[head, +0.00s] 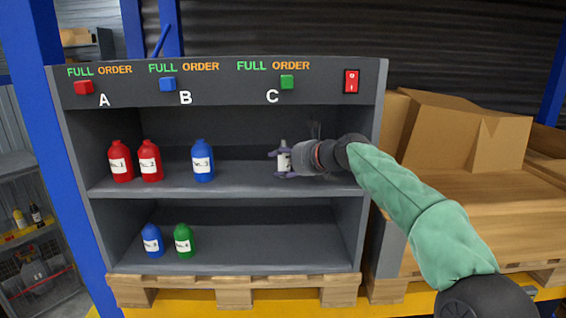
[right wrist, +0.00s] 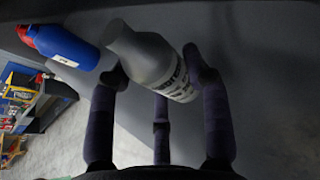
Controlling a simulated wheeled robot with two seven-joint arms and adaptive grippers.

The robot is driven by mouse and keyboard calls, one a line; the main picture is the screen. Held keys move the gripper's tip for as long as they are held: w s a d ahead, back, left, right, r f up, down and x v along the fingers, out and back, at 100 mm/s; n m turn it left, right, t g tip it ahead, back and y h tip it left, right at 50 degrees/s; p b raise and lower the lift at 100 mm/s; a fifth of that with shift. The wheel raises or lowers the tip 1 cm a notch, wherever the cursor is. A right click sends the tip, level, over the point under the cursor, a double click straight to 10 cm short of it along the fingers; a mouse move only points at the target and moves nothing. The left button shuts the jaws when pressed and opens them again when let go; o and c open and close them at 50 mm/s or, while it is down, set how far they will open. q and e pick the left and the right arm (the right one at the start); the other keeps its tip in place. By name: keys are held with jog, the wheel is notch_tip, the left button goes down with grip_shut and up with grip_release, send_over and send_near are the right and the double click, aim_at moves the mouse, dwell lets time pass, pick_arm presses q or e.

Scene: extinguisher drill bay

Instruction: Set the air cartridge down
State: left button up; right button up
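The air cartridge (head: 284,157) is a grey bottle with a white label, upright at the right part of the upper shelf in the head view. In the right wrist view the cartridge (right wrist: 150,57) lies between the fingers, its label partly hidden by one fingertip. My right gripper (head: 283,164) is shut on it, with dark purple fingers around its body; the gripper also shows in the right wrist view (right wrist: 160,78). I cannot tell whether the cartridge's base touches the shelf. My left gripper is not in view.
The upper shelf (head: 240,181) also holds two red bottles (head: 135,161) and a blue bottle (head: 203,161) to the left. The lower shelf (head: 275,246) holds a blue (head: 153,241) and a green bottle (head: 184,241). Cardboard boxes (head: 465,130) stand right of the rack.

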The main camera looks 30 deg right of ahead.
dwell(0.3)
jog(key=shift+r, duration=0.25)
jog(key=b+v, duration=0.2)
jog(key=v, duration=0.8)
jog(key=shift+s, duration=0.1)
jog(key=shift+v, duration=0.95)
